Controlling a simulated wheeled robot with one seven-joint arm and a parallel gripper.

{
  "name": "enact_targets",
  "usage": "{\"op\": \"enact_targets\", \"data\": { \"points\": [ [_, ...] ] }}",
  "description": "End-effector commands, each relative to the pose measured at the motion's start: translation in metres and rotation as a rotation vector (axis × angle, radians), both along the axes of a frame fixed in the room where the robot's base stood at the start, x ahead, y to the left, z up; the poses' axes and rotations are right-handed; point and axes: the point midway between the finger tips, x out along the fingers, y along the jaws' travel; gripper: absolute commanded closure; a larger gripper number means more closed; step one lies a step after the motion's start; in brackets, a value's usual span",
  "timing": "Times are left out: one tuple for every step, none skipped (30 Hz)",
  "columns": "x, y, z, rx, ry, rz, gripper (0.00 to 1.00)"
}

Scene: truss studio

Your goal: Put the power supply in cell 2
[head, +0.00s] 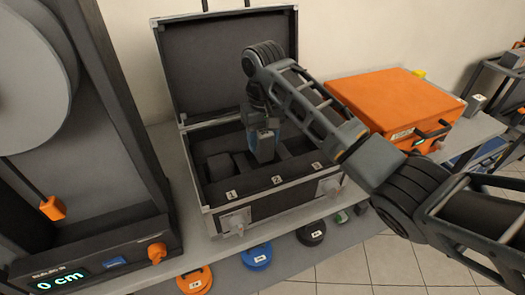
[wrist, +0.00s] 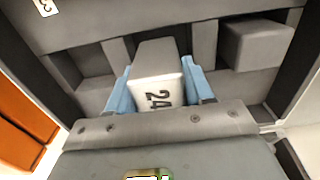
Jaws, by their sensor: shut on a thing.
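The power supply appears as a grey block (wrist: 158,58) with a white face marked "24" in the wrist view. My gripper (wrist: 158,80) is shut on it, one blue finger on each side. In the head view my gripper (head: 264,152) points down into the open black case (head: 275,205), over the middle cell, behind the front label "2" (head: 277,180). In the wrist view the block lines up between the two dividers of that cell. The fingers hide most of it in the head view, and I cannot tell whether it touches the cell floor.
A grey block (head: 220,167) sits in cell 1, also seen in the wrist view (wrist: 257,45). Cell 3 looks empty. The raised lid (head: 225,60) stands behind the arm. An orange case (head: 395,100) is to the right, and a machine with a "0 cm" display (head: 62,277) is left.

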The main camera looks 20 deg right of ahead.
Motion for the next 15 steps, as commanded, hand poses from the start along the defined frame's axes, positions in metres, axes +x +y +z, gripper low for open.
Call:
{"op": "enact_targets", "data": {
  "points": [
    [0.001,0.001,-0.001,0.0,0.0,-0.001,0.97],
    [0.001,0.001,-0.003,-0.001,0.001,-0.001,0.97],
    [0.001,0.001,-0.007,-0.001,0.002,-0.001,0.97],
    [0.0,0.001,-0.011,-0.001,0.002,-0.001,0.97],
    [0.0,0.001,-0.015,-0.001,0.003,-0.001,0.97],
    [0.0,0.001,-0.022,0.0,0.003,-0.002,0.97],
    [0.0,0.001,-0.026,-0.001,0.003,-0.002,0.97],
    [0.0,0.001,-0.03,-0.001,0.003,-0.001,0.97],
    [0.0,0.001,-0.034,-0.001,0.002,-0.001,0.97],
    [0.0,0.001,-0.037,0.0,0.002,-0.002,0.97],
    [0.0,0.001,-0.039,0.0,0.001,-0.002,0.97],
    [0.001,0.001,-0.04,0.0,0.0,-0.001,0.97],
    [0.001,0.001,-0.041,0.0,-0.001,-0.001,0.97],
    [0.001,0.001,-0.041,0.0,-0.001,-0.001,0.97],
    [0.001,0.001,-0.041,0.0,-0.001,-0.001,0.97]
  ]
}}
